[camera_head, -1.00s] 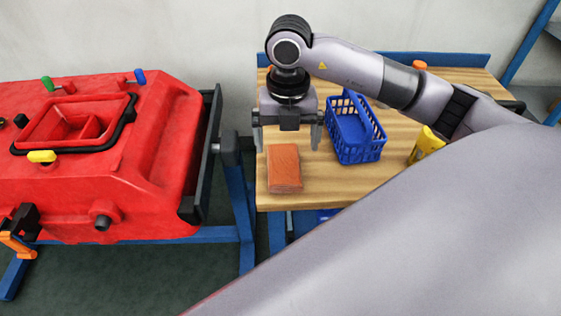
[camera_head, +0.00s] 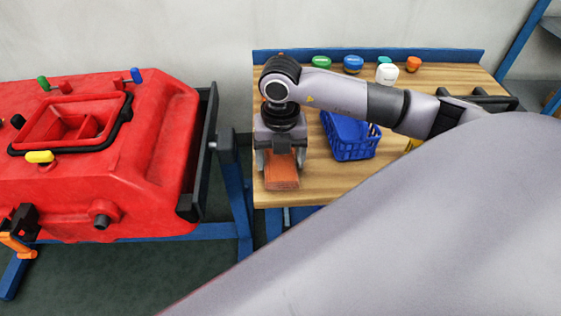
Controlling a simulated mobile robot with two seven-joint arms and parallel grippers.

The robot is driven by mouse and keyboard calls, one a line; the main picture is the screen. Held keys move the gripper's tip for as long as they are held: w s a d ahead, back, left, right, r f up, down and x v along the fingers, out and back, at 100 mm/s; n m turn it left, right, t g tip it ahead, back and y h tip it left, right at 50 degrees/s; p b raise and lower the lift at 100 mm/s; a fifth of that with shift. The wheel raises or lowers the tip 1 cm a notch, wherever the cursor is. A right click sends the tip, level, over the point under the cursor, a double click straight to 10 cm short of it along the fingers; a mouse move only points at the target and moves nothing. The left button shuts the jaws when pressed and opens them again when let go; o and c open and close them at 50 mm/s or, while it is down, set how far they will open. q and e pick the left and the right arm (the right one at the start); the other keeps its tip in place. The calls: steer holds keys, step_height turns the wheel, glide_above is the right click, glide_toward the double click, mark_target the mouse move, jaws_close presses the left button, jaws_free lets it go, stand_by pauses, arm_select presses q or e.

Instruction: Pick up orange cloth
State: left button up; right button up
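The orange cloth (camera_head: 282,174) is a folded rectangular block at the front left of the wooden table (camera_head: 235,0). The table point just given is wrong: it falls on the wall, and the bare wooden table top is here (camera_head: 320,185). My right gripper (camera_head: 281,165) is over the cloth, fingers pointing down, one on each side of its far part. The fingers look apart, and I cannot tell whether they touch the cloth. The cloth's far end is hidden by the gripper. My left gripper is not in view.
A blue basket (camera_head: 350,138) stands right of the gripper, under my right forearm. Several coloured caps, such as a white one (camera_head: 387,74), stand at the back of the table. A red tank (camera_head: 150,160) on a blue frame is at the left.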

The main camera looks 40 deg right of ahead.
mark_target(280, 158)
steer(key=shift+r, duration=0.15)
step_height(280, 158, up, 10)
step_height(280, 158, up, 10)
steer(key=shift+f+p, duration=0.15)
steer(key=shift+p, duration=0.5)
steer(key=o, duration=0.5)
steer(key=c, duration=0.4)
